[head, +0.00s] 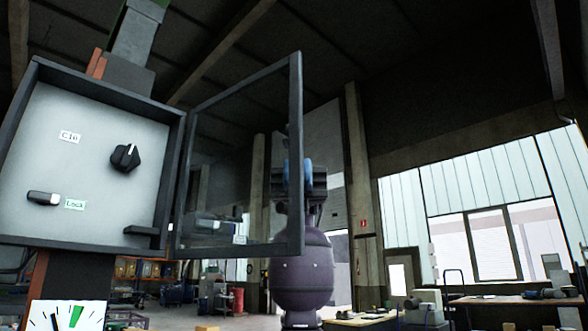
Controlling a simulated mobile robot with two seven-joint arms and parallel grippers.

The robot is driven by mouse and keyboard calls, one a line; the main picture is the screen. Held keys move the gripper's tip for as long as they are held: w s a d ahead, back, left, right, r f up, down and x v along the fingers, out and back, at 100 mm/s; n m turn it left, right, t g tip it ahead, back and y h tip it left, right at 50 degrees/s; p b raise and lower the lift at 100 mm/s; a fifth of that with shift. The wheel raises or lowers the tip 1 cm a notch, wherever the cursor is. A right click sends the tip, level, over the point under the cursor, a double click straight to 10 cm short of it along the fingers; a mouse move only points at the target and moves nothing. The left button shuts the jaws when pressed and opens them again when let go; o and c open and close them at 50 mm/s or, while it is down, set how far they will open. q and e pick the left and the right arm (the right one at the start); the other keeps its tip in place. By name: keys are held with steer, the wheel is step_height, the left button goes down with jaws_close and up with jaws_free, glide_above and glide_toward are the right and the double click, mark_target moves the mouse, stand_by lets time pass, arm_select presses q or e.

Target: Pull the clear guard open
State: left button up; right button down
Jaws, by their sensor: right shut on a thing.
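The clear guard (240,84) is a see-through pane in a dark frame. It stands swung out to the right of the grey control box (95,170), joined along the box's right side. The box's front face is uncovered. My right gripper (293,168) is at the guard's outer right edge and shut on its frame; the frame hides part of the jaws. My left gripper is not in view.
The box face carries a black rotary knob (124,158), a lever (43,198) and small labels. Workbenches (480,299) stand at the lower right. The space right of the guard looks clear.

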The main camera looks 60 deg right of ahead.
steer(key=shift+d, duration=0.15)
stand_by(0.3)
steer(key=c, duration=1.1)
jaws_free()
steer(key=v, duration=1)
steer(key=shift+w+d, duration=0.2)
steer(key=shift+d, duration=0.1)
